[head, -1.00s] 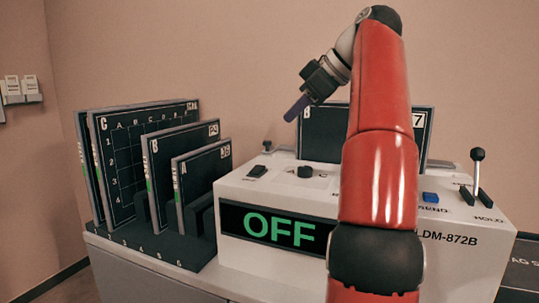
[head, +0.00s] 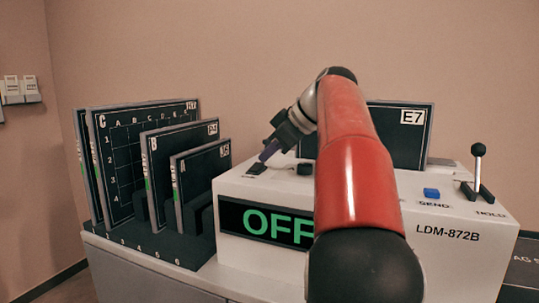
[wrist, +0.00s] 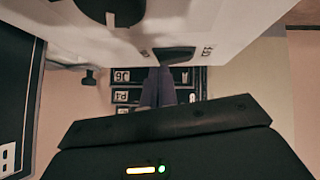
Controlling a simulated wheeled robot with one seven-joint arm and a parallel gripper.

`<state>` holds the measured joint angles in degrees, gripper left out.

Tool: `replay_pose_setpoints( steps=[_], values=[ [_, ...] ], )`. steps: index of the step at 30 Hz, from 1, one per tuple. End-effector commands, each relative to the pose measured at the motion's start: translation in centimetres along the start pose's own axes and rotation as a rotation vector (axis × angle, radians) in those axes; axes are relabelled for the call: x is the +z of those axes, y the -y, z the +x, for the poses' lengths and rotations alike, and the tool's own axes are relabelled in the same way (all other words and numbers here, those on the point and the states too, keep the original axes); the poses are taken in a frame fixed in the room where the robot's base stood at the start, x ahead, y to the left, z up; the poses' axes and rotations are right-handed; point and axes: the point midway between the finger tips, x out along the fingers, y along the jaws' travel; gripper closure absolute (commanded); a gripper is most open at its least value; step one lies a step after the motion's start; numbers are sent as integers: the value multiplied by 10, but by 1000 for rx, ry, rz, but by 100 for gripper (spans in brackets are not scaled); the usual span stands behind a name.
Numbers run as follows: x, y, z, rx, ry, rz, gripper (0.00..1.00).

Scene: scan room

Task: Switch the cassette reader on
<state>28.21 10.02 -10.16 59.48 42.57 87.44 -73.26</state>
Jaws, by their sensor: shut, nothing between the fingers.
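The cassette reader (head: 460,255) is a white box marked LDM-872B, and its front display (head: 262,222) reads OFF in green. A black rocker switch (head: 257,169) sits on its top at the left; it also shows in the wrist view (wrist: 174,54). My gripper (head: 264,157) is shut and empty, its fingertips pointing down at the switch, very close to it or touching; I cannot tell which. In the wrist view the closed fingers (wrist: 159,85) end just at the switch. My red arm hides part of the reader's front and top.
A dark cassette marked E7 (head: 400,135) stands upright at the back of the reader. A black knob (head: 305,169), a blue SEND button (head: 431,193) and a HOLD lever (head: 477,172) are on top. A rack (head: 165,245) with several cassettes stands at left.

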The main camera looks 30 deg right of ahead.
Motion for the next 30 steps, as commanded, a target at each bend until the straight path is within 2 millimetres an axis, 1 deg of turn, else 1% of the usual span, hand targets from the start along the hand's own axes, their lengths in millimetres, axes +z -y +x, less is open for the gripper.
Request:
replay_pose_setpoints(
  steps=[8, 11, 20, 30],
  values=[
    [0, 0, 0, 0, 0, 0, 100],
    [7, -1, 7, -2, 1, 2, 100],
    [6, 0, 6, -3, 2, 1, 100],
    [2, 13, 2, -6, 2, -1, 100]
  ],
)
